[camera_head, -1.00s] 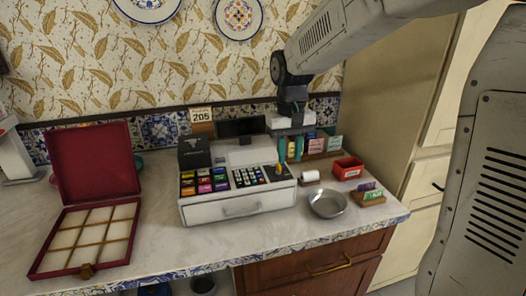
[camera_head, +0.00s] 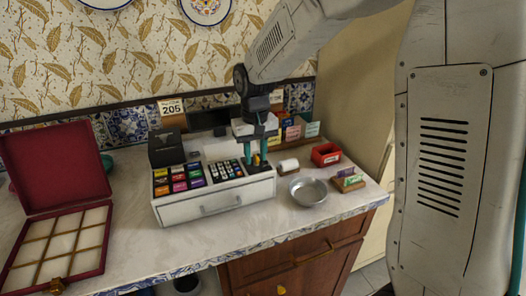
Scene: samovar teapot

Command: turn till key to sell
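The white till (camera_head: 215,205) stands on the counter with its drawer shut, coloured keys on the left and a number pad in the middle. The yellow-orange till key (camera_head: 256,160) is at the right end of its top, partly hidden by my gripper. My gripper (camera_head: 256,162) points down over that end. Its two teal fingers are apart, one on each side of the key in this view. I cannot tell whether either finger touches it. The writing around the key is too small to read.
A red box (camera_head: 326,154), a paper roll (camera_head: 288,166), a metal bowl (camera_head: 308,191) and a small card holder (camera_head: 348,180) stand right of the till. An open dark red case (camera_head: 60,215) lies at left. The front counter is clear.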

